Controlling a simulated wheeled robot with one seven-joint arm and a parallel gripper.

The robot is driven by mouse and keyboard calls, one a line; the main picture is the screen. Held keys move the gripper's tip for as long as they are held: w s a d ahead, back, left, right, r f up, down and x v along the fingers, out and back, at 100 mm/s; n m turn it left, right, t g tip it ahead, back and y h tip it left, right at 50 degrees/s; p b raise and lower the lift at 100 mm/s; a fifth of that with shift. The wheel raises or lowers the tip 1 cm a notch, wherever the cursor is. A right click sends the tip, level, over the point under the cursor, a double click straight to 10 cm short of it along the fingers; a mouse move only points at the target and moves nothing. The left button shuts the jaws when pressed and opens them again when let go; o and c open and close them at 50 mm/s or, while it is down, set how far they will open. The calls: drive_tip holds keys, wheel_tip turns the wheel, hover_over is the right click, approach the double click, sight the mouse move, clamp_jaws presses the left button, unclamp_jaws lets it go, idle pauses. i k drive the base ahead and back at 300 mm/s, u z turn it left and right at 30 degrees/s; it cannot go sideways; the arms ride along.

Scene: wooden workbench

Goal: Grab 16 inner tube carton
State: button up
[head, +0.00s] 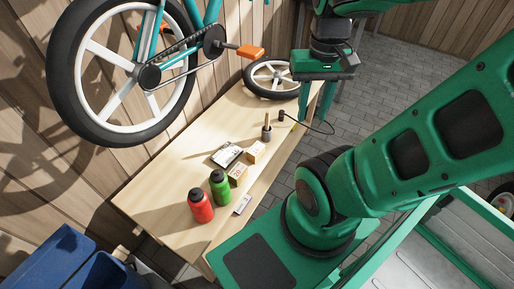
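Two small tan-and-white cartons lie on the wooden workbench (165,178): a farther carton (256,151) and a nearer carton (237,175). A flat pale box (242,205) lies close to the bench's front edge. The print is too small to read, so I cannot tell which one is the 16 inner tube carton. My gripper (314,112) is above the far right part of the bench, beyond the cartons and apart from them. Its two green fingers point down with a gap between them, and I see nothing held.
A red bottle (201,207) and green bottle (220,188) stand near the cartons. A silver-and-black item (227,154) lies beside them. A dark wooden-handled tool (267,130) and spoked wheel (273,77) are farther back. A bicycle (120,70) hangs over the left side. The bench's left part is clear.

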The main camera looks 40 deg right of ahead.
sight(256, 152)
drive_tip(key=z, duration=2.85)
drive_tip(key=k, duration=0.8)
drive_tip(key=u, duration=1.8)
